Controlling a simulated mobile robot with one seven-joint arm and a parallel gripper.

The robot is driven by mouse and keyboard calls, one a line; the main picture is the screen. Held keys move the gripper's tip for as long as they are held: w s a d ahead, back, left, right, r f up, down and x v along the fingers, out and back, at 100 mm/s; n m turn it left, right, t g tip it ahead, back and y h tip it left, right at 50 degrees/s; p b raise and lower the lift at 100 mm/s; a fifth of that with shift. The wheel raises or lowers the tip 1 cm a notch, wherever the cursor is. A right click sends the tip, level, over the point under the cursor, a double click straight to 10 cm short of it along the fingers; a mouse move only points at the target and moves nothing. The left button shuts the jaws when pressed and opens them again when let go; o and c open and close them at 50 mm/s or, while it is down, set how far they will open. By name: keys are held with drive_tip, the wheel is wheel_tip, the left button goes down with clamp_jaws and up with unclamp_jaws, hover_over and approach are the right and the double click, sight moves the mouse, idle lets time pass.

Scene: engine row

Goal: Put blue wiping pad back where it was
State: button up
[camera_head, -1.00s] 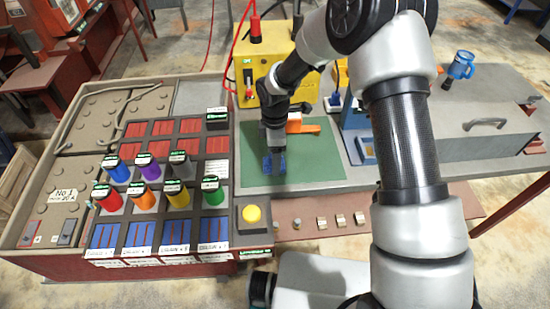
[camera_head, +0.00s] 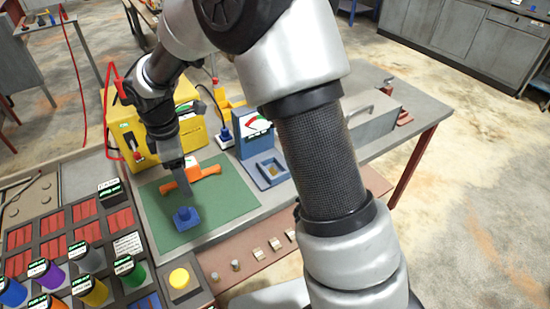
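The blue wiping pad (camera_head: 186,220) lies flat on the green mat (camera_head: 228,200), near the mat's front part, with its small raised grip on top. My gripper (camera_head: 186,193) points down just behind and above the pad. The fingers look narrow and slightly blurred, and a small gap seems to show between their tips and the pad's grip. I cannot tell how far apart the fingers are.
An orange tool (camera_head: 205,172) lies on the mat right behind my gripper. A yellow box (camera_head: 122,125) stands at the back left. A blue gauge stand (camera_head: 254,138) and blue tray (camera_head: 271,170) are to the right. Coloured knobs and a yellow button (camera_head: 180,279) stand in front.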

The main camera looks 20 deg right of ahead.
drive_tip(key=s+d+r+m+t, duration=0.1)
drive_tip(key=s+d+r+m, duration=0.35)
drive_tip(key=d+r, duration=0.3)
drive_tip(key=s+d+r+m+t, duration=0.2)
drive_tip(key=s+d+r+m, duration=0.3)
drive_tip(key=r, duration=0.3)
drive_tip(key=s+d+r+m+t, duration=0.2)
drive_tip(key=s+d+r+m, duration=0.2)
drive_tip(key=s+d+m, duration=0.3)
drive_tip(key=s+m, duration=0.2)
drive_tip(key=s, duration=0.3)
drive_tip(key=shift+d, duration=0.35)
drive_tip(key=shift+m, duration=0.25)
